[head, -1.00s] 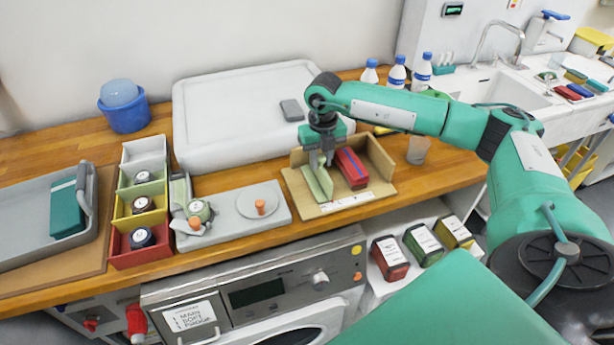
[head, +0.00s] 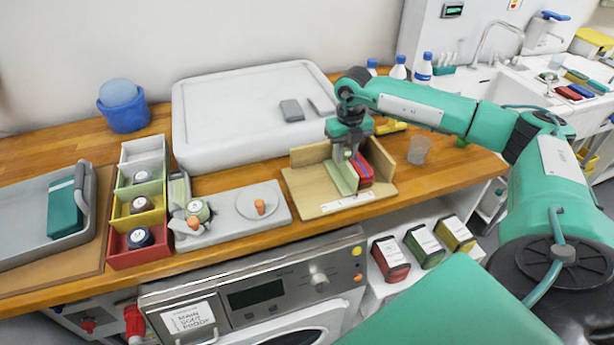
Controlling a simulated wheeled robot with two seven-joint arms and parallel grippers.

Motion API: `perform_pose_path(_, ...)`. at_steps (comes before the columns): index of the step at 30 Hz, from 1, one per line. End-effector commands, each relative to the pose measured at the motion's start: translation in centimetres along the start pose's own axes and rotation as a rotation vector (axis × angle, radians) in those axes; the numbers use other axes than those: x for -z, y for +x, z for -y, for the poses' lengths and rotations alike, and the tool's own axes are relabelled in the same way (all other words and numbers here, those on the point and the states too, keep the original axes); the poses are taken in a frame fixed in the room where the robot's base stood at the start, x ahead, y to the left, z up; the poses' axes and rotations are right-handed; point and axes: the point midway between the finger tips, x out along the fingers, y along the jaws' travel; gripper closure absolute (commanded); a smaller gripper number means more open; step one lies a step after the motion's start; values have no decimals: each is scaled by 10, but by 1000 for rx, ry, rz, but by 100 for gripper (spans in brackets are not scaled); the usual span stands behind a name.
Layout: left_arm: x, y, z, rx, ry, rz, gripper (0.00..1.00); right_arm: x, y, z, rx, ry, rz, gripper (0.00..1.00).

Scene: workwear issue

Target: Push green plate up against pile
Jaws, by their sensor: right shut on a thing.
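The light green plate (head: 341,178) stands upright on the wooden tray (head: 304,190), at the left side of the red pile (head: 363,171). My right gripper (head: 348,156) is above the tray, shut on the upper part of the plate. The plate looks right up against the pile, with no clear gap, but the gripper hides part of where they meet. The pile lies between the plate and the tray's right wall. My left gripper is not in view.
A clear cup (head: 418,150) stands right of the tray. A grey board with a round disc (head: 260,200) is at its left, and a large white lid (head: 240,115) lies behind. The tray floor left of the plate is bare.

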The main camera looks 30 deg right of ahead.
Motion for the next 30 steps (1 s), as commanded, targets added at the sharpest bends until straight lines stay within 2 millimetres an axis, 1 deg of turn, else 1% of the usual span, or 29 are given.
perform_pose_path(1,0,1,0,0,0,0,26,0,1,5,2,3,-1,86)
perform_pose_path(12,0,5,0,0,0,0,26,0,1,31,3,2,-1,86)
perform_pose_path(18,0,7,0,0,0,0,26,0,1,41,2,2,-1,86)
perform_pose_path(19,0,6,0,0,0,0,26,0,1,41,2,1,-1,71)
perform_pose_path(21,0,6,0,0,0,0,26,0,0,41,2,0,-1,60)
perform_pose_path(30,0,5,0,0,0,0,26,0,-2,40,1,0,0,60)
